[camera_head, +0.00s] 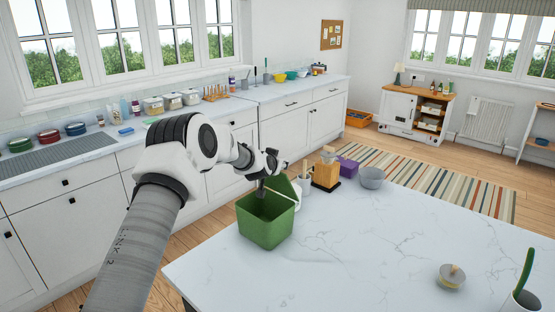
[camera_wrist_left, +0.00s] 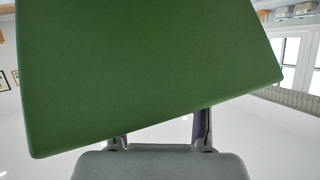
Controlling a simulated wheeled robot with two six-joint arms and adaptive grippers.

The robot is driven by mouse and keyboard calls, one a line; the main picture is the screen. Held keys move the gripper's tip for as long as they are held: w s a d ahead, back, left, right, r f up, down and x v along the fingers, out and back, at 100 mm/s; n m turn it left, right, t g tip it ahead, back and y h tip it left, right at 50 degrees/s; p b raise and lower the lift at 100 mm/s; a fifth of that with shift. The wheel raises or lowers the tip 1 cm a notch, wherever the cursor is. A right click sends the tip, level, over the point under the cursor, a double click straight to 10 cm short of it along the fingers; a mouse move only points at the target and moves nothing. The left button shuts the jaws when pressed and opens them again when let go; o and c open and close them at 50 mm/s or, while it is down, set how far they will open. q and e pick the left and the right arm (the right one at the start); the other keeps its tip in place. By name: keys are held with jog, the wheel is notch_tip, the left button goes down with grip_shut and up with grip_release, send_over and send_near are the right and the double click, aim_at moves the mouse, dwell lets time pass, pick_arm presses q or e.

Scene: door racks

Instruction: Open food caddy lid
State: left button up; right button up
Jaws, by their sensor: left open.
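In the left wrist view a large flat green panel (camera_wrist_left: 150,70), which looks like the lid, fills most of the picture. The left fingers (camera_wrist_left: 162,138) are spread apart below it; contact cannot be told. My right gripper is out of view.
A lidded jar (camera_head: 451,277) is at the right. The island's middle is clear.

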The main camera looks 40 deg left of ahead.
pick_arm(q)
jog(key=shift+s+d+r+p, duration=0.1)
jog(key=shift+r+p, duration=0.25)
jog(key=shift+r, duration=0.25)
jog(key=r+p, duration=0.1)
jog(key=s+d+r+p, duration=0.1)
jog(key=r, duration=0.1)
jog(key=shift+s+d+p, duration=0.2)
jog(key=shift+s+p, duration=0.1)
jog(key=shift+p, duration=0.1)
jog(key=shift+s+d+r+p, duration=0.25)
jog(key=shift+s+r+p, duration=0.1)
jog(key=shift+r+p, duration=0.4)
jog(key=shift+s+d+r+p, duration=0.25)
jog(key=shift+s+r+p, duration=0.05)
jog(key=shift+r+p, duration=0.2)
jog(key=shift+s+d, duration=0.1)
jog(key=shift+s, duration=0.05)
jog(key=shift+f, duration=0.15)
jog(key=v, duration=1.1)
jog(key=shift+s+r, duration=0.2)
jog(key=shift+s, duration=0.1)
jog(key=shift+d, duration=0.1)
